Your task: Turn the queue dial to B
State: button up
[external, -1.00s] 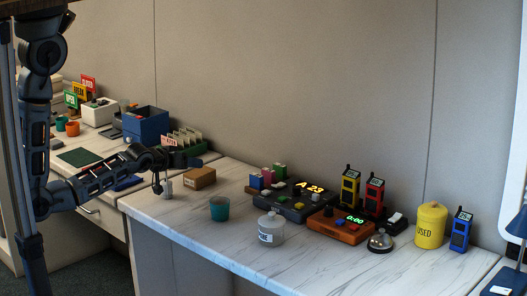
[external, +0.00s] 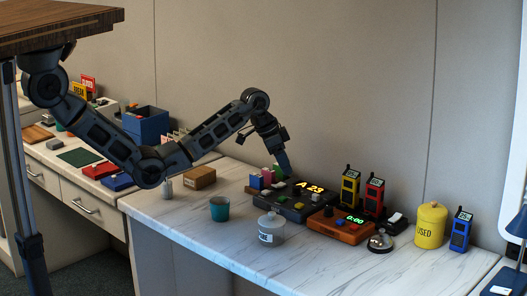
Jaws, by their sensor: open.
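The dial itself is too small to make out for certain. My gripper (external: 284,167) points down over the back left part of the box, close to the coloured blocks. It appears empty. Its fingertips partly overlap the box in this view, so I cannot tell whether they touch it.
Small coloured blocks (external: 267,177) stand just left of the box. A clear jar (external: 271,230) and teal cup (external: 220,209) stand in front.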

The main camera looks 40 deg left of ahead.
aim_at(296, 187)
jog(key=shift+m, duration=0.3)
jog(key=x, duration=0.7)
jog(key=shift+s+d+f, duration=0.1)
jog(key=shift+d, duration=0.25)
jog(key=shift+c, duration=0.2)
grip_shut()
